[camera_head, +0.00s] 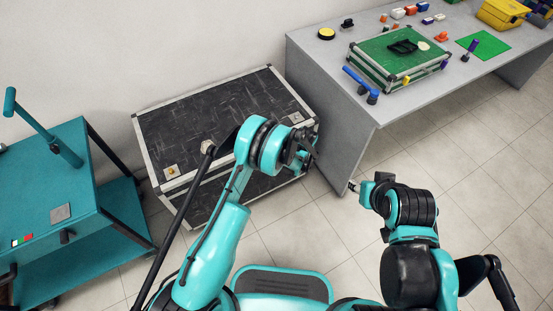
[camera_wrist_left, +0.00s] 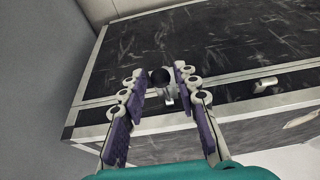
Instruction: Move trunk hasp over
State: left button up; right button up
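The trunk (camera_head: 210,110) is a black, scuffed case with silver metal edging on the floor by the wall, and its lid is down. A hasp (camera_head: 171,171) sits on its front left edge. Another hasp (camera_head: 296,117) is near the right end, beside my left gripper (camera_head: 306,152). A second hasp (camera_wrist_left: 265,84) lies to the right. My right gripper (camera_head: 360,187) is small and partly hidden by its arm.
A grey table (camera_head: 325,75) with a green-topped case (camera_head: 385,65), yellow toolbox (camera_head: 500,15) and small items stands right of the trunk, close to my left gripper. A teal cart (camera_head: 40,185) stands at the left. The tiled floor (camera_head: 480,150) at right is clear.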

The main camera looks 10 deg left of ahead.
pick_arm(q)
jog(key=shift+w+a, duration=0.1)
jog(key=c, duration=0.5)
jog(key=shift+s+r, duration=0.15)
jog(key=shift+s, duration=0.05)
jog(key=shift+c, duration=0.2)
jog(key=shift+s+d+f+b, duration=0.1)
jog(key=shift+d+f+b, duration=0.15)
jog(key=shift+f+b, duration=0.55)
jog(key=shift+s+f+b, duration=0.1)
jog(key=shift+f+b, duration=0.2)
jog(key=shift+f, duration=0.55)
jog(key=shift+f, duration=1.4)
